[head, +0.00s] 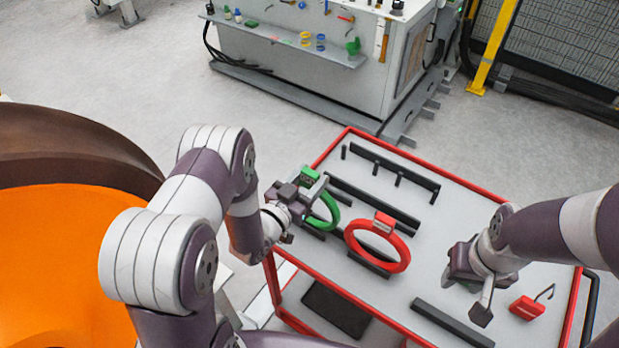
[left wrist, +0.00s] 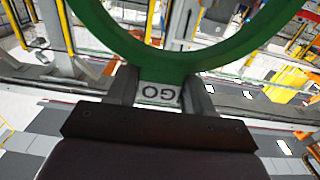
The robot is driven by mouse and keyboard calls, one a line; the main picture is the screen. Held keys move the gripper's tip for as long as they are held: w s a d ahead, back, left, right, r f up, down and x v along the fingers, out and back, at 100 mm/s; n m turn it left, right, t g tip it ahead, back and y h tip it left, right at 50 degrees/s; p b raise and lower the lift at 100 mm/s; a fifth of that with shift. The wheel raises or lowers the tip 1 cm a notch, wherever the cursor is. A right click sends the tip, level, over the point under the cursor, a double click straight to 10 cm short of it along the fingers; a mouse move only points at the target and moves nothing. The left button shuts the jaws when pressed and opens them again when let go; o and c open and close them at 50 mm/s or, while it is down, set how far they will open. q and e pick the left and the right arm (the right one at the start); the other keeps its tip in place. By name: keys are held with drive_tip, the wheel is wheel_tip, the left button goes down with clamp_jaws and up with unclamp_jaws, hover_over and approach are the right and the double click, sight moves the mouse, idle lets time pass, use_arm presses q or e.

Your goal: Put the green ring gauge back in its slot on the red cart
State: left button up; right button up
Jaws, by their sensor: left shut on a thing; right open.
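The green ring gauge (head: 333,212) is held by my left gripper (head: 308,186) over the left side of the red cart (head: 465,183). In the left wrist view the green ring (left wrist: 165,62) rises from between the two fingers (left wrist: 160,92), and its block shows an upside-down "GO" label. My left gripper is shut on that block. The ring overlaps the black slotted rails in the head view; I cannot tell whether it touches them. A red ring gauge (head: 378,247) stands just to the right in a black rail. My right gripper (head: 484,290) is open and empty above the cart's right part.
Black rails (head: 394,174) with pegs lie at the cart's back, and another black bar (head: 452,322) lies at the front. A red tool with a hook (head: 528,306) lies right of my right gripper. A grey cabinet (head: 300,75) stands behind. A large orange-faced part (head: 60,265) is at left.

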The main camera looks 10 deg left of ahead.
use_arm(q)
drive_tip(key=shift+f+b, duration=0.75)
drive_tip(key=shift+f, duration=0.15)
drive_tip(key=o, duration=1.2)
drive_tip(key=shift+r, duration=0.1)
drive_tip(key=shift+s, duration=0.15)
drive_tip(key=b+v, duration=0.2)
drive_tip(key=v, duration=1)
drive_tip(key=shift+s+b, duration=0.2)
drive_tip(key=shift+b, duration=0.1)
drive_tip(key=shift+a, duration=0.1)
